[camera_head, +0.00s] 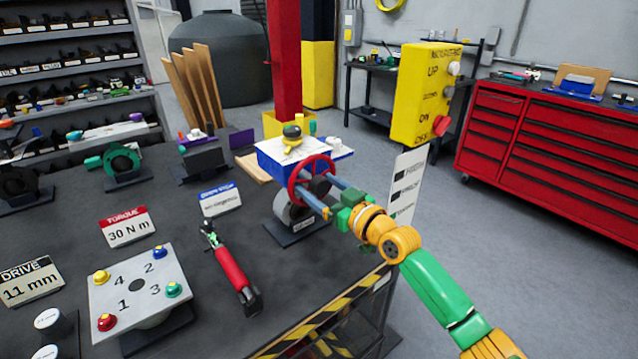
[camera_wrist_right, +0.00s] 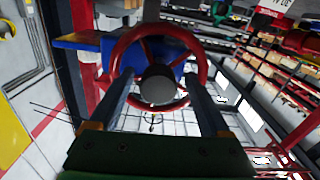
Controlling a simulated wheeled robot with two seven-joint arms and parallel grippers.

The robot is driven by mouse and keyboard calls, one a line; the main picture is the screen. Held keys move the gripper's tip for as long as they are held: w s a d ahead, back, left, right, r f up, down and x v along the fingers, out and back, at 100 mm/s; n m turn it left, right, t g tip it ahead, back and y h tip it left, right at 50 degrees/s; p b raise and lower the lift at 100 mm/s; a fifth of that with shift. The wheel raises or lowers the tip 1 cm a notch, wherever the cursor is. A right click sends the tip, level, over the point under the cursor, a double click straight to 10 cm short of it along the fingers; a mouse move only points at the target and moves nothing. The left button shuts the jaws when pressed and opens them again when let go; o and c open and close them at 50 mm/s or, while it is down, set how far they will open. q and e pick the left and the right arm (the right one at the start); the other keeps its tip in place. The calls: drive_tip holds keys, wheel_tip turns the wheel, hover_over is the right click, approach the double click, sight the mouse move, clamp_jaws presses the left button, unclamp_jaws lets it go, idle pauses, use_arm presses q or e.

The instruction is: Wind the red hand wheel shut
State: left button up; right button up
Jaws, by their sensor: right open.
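The red hand wheel (camera_head: 312,157) stands upright on the front of the blue actuator box (camera_head: 270,165), above a grey valve body (camera_head: 284,207). In the right wrist view the wheel (camera_wrist_right: 157,28) faces me nearly square, with spokes around a dark grey hub (camera_wrist_right: 158,86). My right gripper (camera_head: 318,188) is open at the wheel. In the wrist view its two fingers (camera_wrist_right: 157,82) lie on either side of the hub, inside the rim's outline. I cannot tell whether the tips pass between the spokes or touch them. My left gripper is not in view.
A yellow control box (camera_head: 425,92) and white label panel (camera_head: 405,185) are to the right of the wheel.

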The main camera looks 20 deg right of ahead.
drive_tip(key=shift+w+f, duration=0.15)
drive_tip(key=shift+w, duration=0.4)
drive_tip(key=shift+s, duration=0.25)
drive_tip(key=c, duration=0.3)
clamp_jaws()
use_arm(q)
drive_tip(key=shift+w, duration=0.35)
